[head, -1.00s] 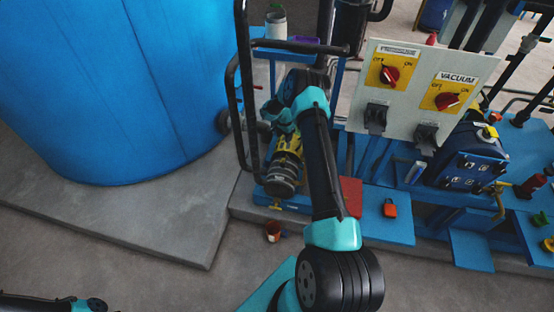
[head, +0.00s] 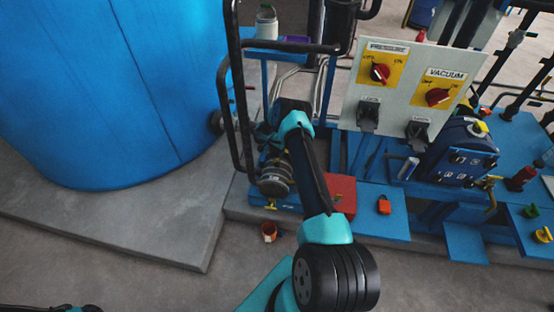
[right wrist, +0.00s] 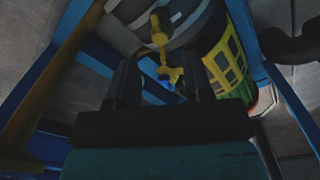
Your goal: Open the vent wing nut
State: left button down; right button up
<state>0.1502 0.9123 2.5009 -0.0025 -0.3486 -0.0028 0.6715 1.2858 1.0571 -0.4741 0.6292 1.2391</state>
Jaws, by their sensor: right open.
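A cylindrical grey-and-yellow vessel (head: 274,180) lies low inside the black rail frame, and it fills the top of the right wrist view (right wrist: 185,25). A small yellow wing-shaped piece (right wrist: 172,74), which looks like the vent wing nut, shows below it between my right fingers. A yellow stem (right wrist: 159,32) is just above. In the head view a small yellow piece (head: 270,204) shows under the vessel. My right gripper (right wrist: 160,68) is open, its fingers either side of the yellow piece; contact cannot be told.
Black rails (head: 240,110) stand close around the vessel. A large blue tank (head: 110,90) is at left. A panel with red knobs (head: 410,90) stands at right. A red block (head: 342,190) and an orange padlock (head: 384,205) are near my right forearm. A small cup (head: 269,232) is on the floor.

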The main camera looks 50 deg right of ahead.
aim_at(277, 159)
jog(key=shift+f, duration=2.95)
grip_shut()
